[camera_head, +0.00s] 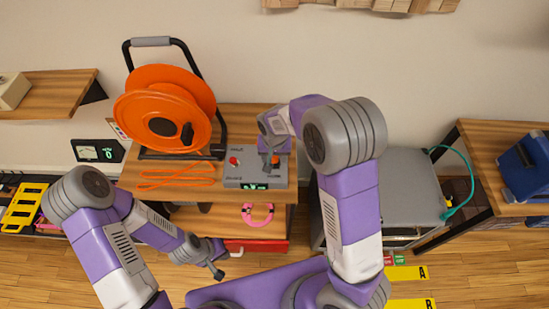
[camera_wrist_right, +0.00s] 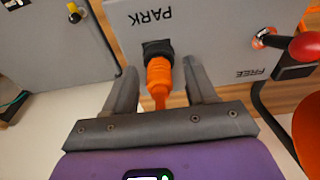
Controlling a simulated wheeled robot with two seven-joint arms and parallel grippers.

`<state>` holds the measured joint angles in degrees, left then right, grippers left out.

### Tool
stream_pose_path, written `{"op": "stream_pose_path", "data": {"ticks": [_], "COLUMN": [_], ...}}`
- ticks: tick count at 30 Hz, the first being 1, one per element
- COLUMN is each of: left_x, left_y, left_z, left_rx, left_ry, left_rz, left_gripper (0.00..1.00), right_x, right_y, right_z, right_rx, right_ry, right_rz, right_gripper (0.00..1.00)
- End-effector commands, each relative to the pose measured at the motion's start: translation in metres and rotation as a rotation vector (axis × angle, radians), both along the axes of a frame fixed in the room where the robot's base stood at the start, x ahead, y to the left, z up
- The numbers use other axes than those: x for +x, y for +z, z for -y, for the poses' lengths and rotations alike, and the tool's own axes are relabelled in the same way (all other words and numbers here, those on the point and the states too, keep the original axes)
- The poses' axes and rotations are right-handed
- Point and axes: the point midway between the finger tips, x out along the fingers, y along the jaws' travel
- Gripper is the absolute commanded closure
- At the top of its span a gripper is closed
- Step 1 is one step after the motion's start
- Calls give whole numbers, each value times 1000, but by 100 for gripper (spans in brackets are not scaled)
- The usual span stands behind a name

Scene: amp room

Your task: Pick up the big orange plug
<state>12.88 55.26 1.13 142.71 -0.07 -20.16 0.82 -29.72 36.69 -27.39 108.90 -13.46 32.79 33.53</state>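The big orange plug (camera_head: 275,161) sits on the grey control box (camera_head: 240,178) on the wooden table. In the right wrist view the orange plug (camera_wrist_right: 160,75) is in a black socket (camera_wrist_right: 157,49) beside the word PARK. My right gripper (camera_wrist_right: 162,78) is open, with one finger on each side of the plug and a small gap visible on both sides. In the head view my right gripper (camera_head: 274,146) is over the box and partly hides the plug. My left gripper (camera_head: 217,272) hangs low, away from the box; its fingers are too small to read.
A large orange cable reel (camera_head: 165,108) stands left on the table, with orange cable (camera_head: 178,177) lying before it. A red knob (camera_wrist_right: 304,46) sits on the box near the word FREE. A grey cabinet (camera_head: 405,190) stands to the right.

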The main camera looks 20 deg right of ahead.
Motion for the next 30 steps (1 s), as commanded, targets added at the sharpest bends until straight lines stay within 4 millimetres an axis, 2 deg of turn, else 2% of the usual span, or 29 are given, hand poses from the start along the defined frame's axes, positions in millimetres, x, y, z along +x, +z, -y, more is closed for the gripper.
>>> {"op": "stream_pose_path", "data": {"ticks": [1, 9, 11, 20, 23, 30], "left_x": [0, 0, 0, 0, 0, 0], "left_y": [0, 0, 0, 1, 5, 16], "left_z": [0, 0, 0, 0, 0, 0], "left_rx": [0, 0, 0, 0, 0, 0], "left_ry": [0, 0, 0, 0, 0, 0], "left_rz": [0, 0, 0, 0, 0, 0], "left_gripper": [100, 100, 100, 100, 100, 100], "right_x": [0, 0, 0, 0, 1, 1], "right_y": [0, 0, 0, 5, 19, 69], "right_z": [0, 0, 0, 0, 0, 0], "right_rx": [0, 0, 0, 1, 1, 2], "right_ry": [0, 0, 0, 0, 0, 0], "right_rz": [0, 0, 0, 1, 4, 5], "right_gripper": [51, 93, 100, 100, 100, 100]}}
